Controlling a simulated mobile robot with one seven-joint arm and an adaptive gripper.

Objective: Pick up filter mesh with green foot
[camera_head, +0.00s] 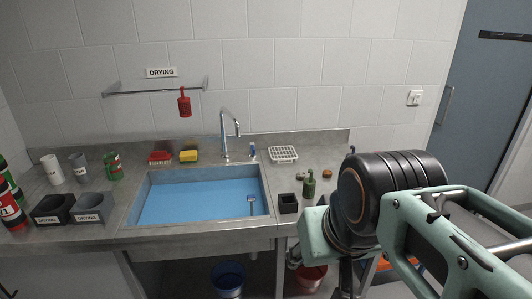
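I cannot pick out for sure a filter mesh with a green foot. A small dark green upright piece (309,184) stands on the counter right of the sink, behind a small black square box. It is too small to tell whether it has mesh. My own arm, black and teal, fills the lower right and hides the counter's right end. I cannot make out any gripper fingers in this view.
A steel counter holds a blue sink (195,200) with a tap (226,140). Right of it are a white grid rack (283,154) and a black box (288,204). At left stand cups (112,166) and two labelled bins (54,209). A drying rail (150,90) is on the wall.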

